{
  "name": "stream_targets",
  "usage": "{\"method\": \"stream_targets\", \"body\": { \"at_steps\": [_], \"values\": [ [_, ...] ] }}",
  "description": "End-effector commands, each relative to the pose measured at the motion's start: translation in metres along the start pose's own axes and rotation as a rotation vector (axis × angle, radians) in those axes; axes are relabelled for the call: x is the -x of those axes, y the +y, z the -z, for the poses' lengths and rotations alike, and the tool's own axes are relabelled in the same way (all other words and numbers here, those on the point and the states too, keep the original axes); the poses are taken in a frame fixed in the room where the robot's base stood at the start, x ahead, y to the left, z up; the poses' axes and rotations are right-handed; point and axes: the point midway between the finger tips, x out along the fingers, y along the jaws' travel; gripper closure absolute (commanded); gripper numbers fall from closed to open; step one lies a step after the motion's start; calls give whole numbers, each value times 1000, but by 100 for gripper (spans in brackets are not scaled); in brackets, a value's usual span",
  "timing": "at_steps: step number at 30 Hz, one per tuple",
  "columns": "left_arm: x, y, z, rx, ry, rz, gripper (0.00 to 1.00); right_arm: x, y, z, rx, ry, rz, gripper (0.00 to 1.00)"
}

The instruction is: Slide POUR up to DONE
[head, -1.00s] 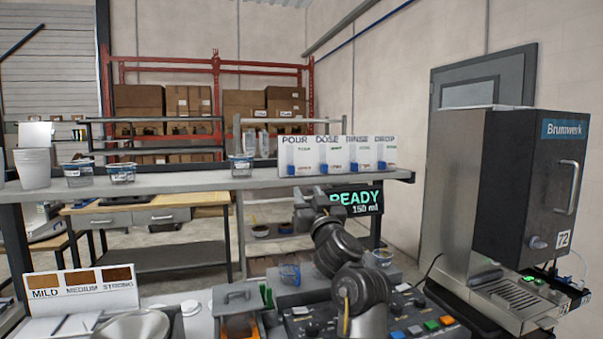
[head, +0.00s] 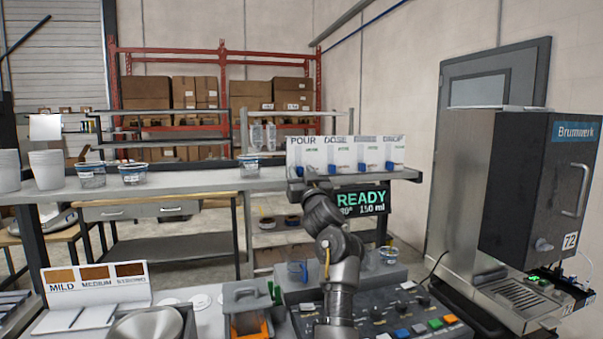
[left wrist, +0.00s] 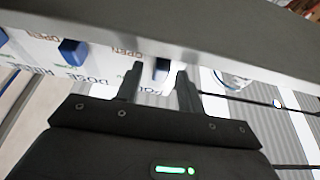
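The white slider board (head: 345,150) stands on the shelf, with POUR at its left end, then DOSE, RINSE and DROP. Each lane has a blue knob low down. The POUR knob (left wrist: 162,68) shows in the left wrist view between the two fingertips of my left gripper (left wrist: 160,82), beside an OPEN label. The fingers are apart, with a gap visible around the knob; I cannot tell whether they touch it. In the head view, my left gripper (head: 304,184) is at the board's lower left and partly hides the POUR lane. DONE is not legible. My right gripper is out of view.
The shelf edge (head: 225,186) runs just in front of the board. A lidded cup (head: 249,167) stands left of it. The READY display (head: 361,200) hangs below the shelf. A button console (head: 400,315) lies beneath my arm, and the Brumwerk machine (head: 535,190) stands right.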

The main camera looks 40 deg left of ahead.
Motion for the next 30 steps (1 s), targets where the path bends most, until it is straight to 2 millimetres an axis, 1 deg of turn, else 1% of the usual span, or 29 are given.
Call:
{"method": "stream_targets", "body": {
  "at_steps": [3,9,12,19,21,23,30],
  "values": [
    [0,0,0,0,0,0,63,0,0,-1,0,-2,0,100],
    [0,0,0,0,0,0,89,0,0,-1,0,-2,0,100],
    [0,0,0,0,0,0,100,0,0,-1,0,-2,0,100],
    [0,0,0,0,0,0,100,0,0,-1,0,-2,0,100],
    [-1,0,4,0,0,0,100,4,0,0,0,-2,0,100],
    [-4,0,11,0,1,0,100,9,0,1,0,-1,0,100],
    [-22,0,54,-1,1,0,100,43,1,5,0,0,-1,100]
  ]
}}
